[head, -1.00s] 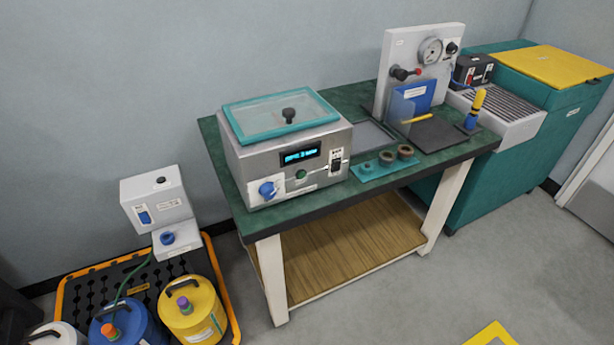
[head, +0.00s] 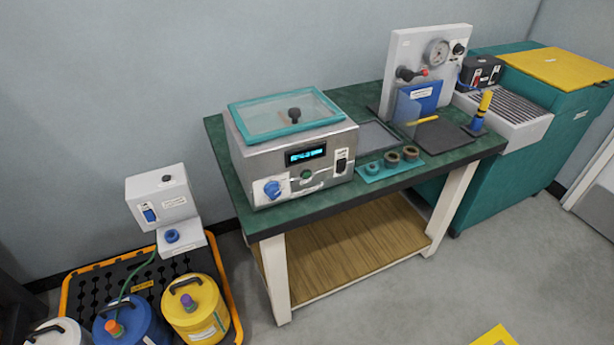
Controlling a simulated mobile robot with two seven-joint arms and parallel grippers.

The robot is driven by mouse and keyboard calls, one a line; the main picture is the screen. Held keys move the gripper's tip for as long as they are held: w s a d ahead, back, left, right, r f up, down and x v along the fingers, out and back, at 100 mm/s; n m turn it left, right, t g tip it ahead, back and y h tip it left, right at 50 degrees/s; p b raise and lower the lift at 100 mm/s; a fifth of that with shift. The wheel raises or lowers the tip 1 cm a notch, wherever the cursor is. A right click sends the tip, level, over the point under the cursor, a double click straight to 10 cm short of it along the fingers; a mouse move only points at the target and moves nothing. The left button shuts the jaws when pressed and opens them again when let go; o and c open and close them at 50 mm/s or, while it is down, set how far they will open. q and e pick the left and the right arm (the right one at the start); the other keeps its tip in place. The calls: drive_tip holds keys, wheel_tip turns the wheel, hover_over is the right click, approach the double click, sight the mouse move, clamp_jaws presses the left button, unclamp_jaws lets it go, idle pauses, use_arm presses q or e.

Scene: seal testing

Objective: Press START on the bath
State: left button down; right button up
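The bath (head: 240,170) is a steel box on the left end of the green-topped table. Its clear lid with a teal frame (head: 250,133) and black knob is down on top. The front has a lit display (head: 305,155), a small green button (head: 306,174), a blue knob (head: 272,189) at the left and a black switch (head: 341,161) at the right. The labels are too small to read, so I cannot tell which control is marked START. Neither of my grippers is in view.
The table (head: 268,229) also holds a teal tray (head: 371,177) with rings and a gauge panel (head: 402,45). A teal cabinet (head: 500,175) stands at the right. Several drums, one yellow (head: 205,318), stand on a pallet at the left. The floor in front is clear.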

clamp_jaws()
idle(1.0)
